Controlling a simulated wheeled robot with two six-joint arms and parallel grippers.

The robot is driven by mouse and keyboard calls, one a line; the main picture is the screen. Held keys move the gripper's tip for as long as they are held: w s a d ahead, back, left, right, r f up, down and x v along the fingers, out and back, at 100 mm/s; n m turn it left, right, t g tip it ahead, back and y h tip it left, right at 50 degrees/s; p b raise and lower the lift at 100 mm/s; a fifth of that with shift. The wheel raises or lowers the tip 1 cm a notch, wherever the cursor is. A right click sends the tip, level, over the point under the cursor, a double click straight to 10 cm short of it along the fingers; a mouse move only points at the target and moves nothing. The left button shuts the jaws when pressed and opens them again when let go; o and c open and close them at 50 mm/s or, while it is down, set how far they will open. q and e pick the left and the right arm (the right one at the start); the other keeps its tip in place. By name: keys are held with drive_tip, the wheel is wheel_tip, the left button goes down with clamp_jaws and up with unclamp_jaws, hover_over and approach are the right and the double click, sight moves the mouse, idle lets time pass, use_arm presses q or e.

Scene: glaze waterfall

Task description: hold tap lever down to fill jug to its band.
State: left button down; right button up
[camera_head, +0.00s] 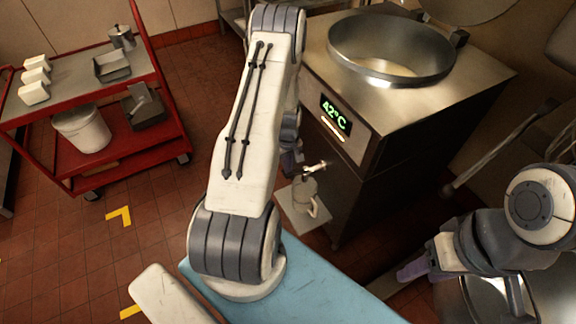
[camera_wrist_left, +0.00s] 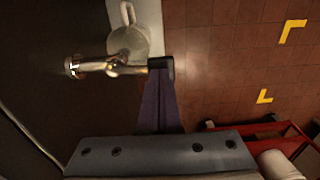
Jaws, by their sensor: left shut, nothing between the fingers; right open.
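The metal tap (camera_head: 316,168) sticks out low on the front of the steel machine (camera_head: 405,110). It also shows in the left wrist view (camera_wrist_left: 98,66). The pale grey jug (camera_head: 305,190) stands upright under the tap on a small shelf (camera_head: 292,212). Its band and fill level cannot be made out. My left gripper (camera_head: 291,162) is shut and empty beside the tap. In the left wrist view its purple fingers (camera_wrist_left: 160,100) reach a dark piece at the tap's end; I cannot tell whether they press on the lever. My right gripper (camera_head: 412,271) is open and empty at lower right, partly hidden.
The machine has a round vat (camera_head: 391,50) on top and a display (camera_head: 336,114) reading 42°C. A red cart (camera_head: 165,90) with white cups (camera_head: 34,84) and a white bucket (camera_head: 82,131) stands at left.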

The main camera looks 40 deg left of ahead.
use_arm(q)
drive_tip(key=shift+f, duration=0.1)
drive_tip(key=shift+s+a+f+b, duration=0.2)
drive_tip(key=shift+s+f+b, duration=0.25)
drive_tip(key=shift+f, duration=0.2)
drive_tip(key=shift+s+a+f+b, duration=0.15)
drive_tip(key=shift+s+f+b, duration=0.2)
drive_tip(key=shift+f+b, duration=0.2)
drive_tip(key=shift+s+f+b, duration=0.35)
drive_tip(key=shift+f+b, duration=0.2)
drive_tip(key=shift+f, duration=0.35)
drive_tip(key=shift+s+f, duration=0.1)
drive_tip(key=shift+s, duration=0.1)
idle(2.0)
drive_tip(key=shift+w, duration=0.2)
idle(3.4)
